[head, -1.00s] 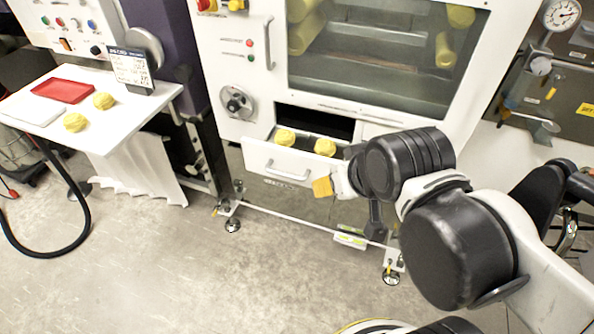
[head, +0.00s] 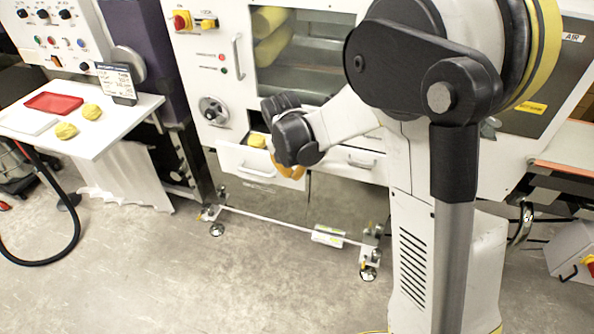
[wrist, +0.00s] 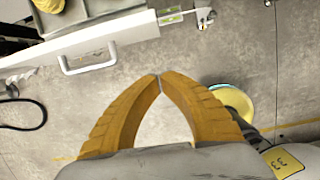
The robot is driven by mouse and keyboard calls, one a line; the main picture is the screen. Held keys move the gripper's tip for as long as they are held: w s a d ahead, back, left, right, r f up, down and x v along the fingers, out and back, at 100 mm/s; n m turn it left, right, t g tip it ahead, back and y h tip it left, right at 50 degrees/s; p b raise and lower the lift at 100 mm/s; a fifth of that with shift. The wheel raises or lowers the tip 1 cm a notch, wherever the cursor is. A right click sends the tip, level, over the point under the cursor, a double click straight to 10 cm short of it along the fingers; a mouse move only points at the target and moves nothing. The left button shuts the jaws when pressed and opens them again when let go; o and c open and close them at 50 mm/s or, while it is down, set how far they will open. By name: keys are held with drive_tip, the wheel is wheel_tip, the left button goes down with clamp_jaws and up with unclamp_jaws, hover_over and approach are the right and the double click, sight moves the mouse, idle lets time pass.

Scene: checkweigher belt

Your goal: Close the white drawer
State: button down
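The white drawer (head: 236,160) stands pulled out from the lower front of the white machine. Its front has a bar handle (head: 257,172). One yellow lump (head: 256,140) shows inside; the rest of the interior is hidden by my arm. My gripper (head: 290,169) has orange fingers and appears at the drawer's right end in the head view. In the wrist view the fingertips (wrist: 160,78) meet with nothing between them. The drawer front (wrist: 120,37) and its handle (wrist: 88,62) lie at upper left there, apart from the fingertips.
A second, flush drawer front (head: 340,160) is to the right. A white table (head: 110,122) with a red tray (head: 53,102) and yellow lumps stands at left. A low white rail (head: 270,222) runs between the machine's feet. The floor (head: 180,275) in front is clear.

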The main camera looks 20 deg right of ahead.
sight(299, 181)
drive_tip(key=w+d+f+b, duration=0.1)
drive_tip(key=f, duration=0.2)
drive_tip(key=w+d+f+b, duration=0.1)
drive_tip(key=w+f+b, duration=0.1)
drive_tip(key=f, duration=0.2)
drive_tip(key=w+d+f+b, duration=0.1)
drive_tip(key=f+b, duration=0.1)
drive_tip(key=f, duration=0.1)
drive_tip(key=shift+w+d+f, duration=0.1)
drive_tip(key=shift+w+f, duration=0.05)
drive_tip(key=shift+w, duration=0.15)
drive_tip(key=shift+w+d, duration=0.3)
drive_tip(key=shift+w, duration=0.1)
